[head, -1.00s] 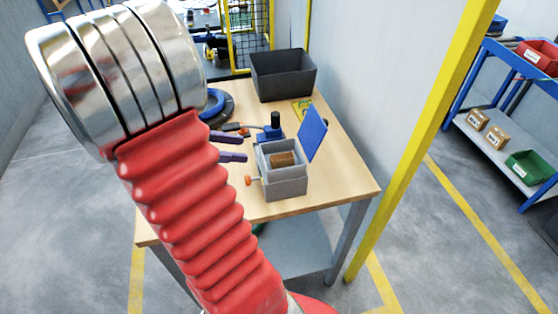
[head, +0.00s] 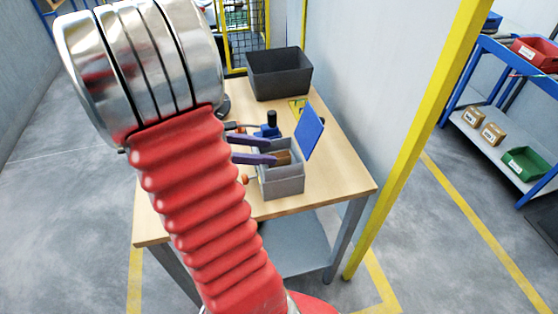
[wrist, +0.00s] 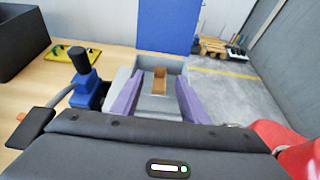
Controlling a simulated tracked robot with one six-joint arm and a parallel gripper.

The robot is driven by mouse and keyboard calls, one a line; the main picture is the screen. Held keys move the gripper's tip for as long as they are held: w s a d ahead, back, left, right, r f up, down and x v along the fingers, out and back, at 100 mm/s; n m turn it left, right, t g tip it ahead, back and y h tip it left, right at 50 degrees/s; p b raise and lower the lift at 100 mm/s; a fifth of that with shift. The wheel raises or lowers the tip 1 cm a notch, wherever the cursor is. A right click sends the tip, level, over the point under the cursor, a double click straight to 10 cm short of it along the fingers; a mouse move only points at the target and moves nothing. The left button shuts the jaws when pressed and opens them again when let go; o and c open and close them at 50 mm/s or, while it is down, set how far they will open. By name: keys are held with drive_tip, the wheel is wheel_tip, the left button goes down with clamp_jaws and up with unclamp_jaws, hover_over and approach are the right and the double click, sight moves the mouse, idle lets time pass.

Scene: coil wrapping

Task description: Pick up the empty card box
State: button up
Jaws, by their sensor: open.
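The small brown card box (head: 283,157) sits inside a grey open-topped container (head: 284,187) with a raised blue lid. In the wrist view the brown box (wrist: 159,82) appears between the two purple fingers, farther forward. My gripper (head: 273,151) is open, its fingers reaching over the left side of the grey container towards the brown box. The fingers do not look closed on anything. The exact gap between fingertips and box cannot be told. The fingers hide part of the box in the head view.
The raised blue lid (head: 309,132) stands right behind the container. A blue device with a black knob (head: 272,119) stands behind it, close to the fingers. A large dark bin (head: 279,76) is at the table's back. The table's front right (head: 335,185) is clear.

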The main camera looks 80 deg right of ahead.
sight(284, 154)
idle(0.3)
drive_tip(key=shift+x, duration=2.65)
drive_tip(key=shift+a+f, duration=0.1)
drive_tip(key=shift+c, duration=0.6)
clamp_jaws()
